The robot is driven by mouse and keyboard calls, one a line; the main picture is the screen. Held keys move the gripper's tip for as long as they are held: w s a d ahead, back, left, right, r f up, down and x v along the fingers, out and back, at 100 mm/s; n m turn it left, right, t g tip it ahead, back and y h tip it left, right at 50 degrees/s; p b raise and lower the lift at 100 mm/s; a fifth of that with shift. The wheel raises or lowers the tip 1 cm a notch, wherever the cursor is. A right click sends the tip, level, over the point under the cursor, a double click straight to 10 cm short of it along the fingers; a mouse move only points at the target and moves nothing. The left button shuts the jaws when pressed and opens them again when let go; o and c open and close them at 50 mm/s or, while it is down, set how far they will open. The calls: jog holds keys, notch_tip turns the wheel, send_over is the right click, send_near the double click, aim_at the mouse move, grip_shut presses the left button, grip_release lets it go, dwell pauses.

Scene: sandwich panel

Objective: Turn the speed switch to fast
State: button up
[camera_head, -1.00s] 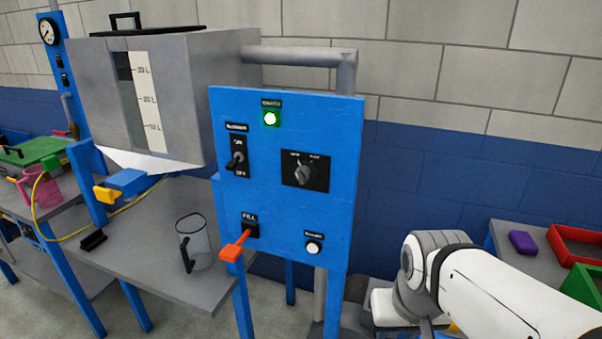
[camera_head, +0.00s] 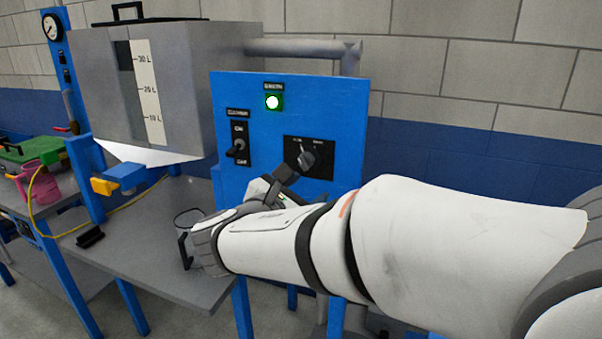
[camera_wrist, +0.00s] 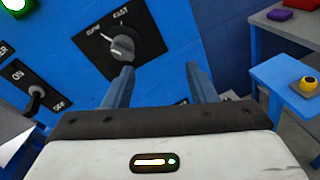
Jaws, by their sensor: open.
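The speed switch (camera_head: 306,158) is a grey rotary knob on a black plate on the blue panel (camera_head: 345,105). In the wrist view the knob (camera_wrist: 122,46) sits between the labels SLOW, at its upper left, and FAST, at its upper right. Its pointer is turned toward the SLOW side. My gripper (camera_wrist: 160,78) is open and empty, with its two fingers apart just below the black plate. The knob is beyond the left fingertip and does not appear to be held. In the head view my gripper (camera_head: 282,178) is partly hidden by my arm, below the knob.
A toggle switch (camera_head: 238,145) marked ON and OFF is left of the knob, below a lit green lamp (camera_head: 273,102). My arm hides the panel's lower part. A clear jug (camera_head: 187,222) stands close to my arm. A yellow-topped object (camera_wrist: 308,83) is at right.

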aim_at(301, 164)
jog(key=w, duration=0.2)
jog(key=w+r+n+t, duration=0.1)
jog(key=w, duration=0.2)
jog(key=w+n, duration=0.1)
jog(key=w, duration=0.1)
jog(key=shift+w+a+r+t+y, duration=0.25)
jog(key=shift+a+r+t+y, duration=0.05)
jog(key=shift+a+r+t, duration=0.1)
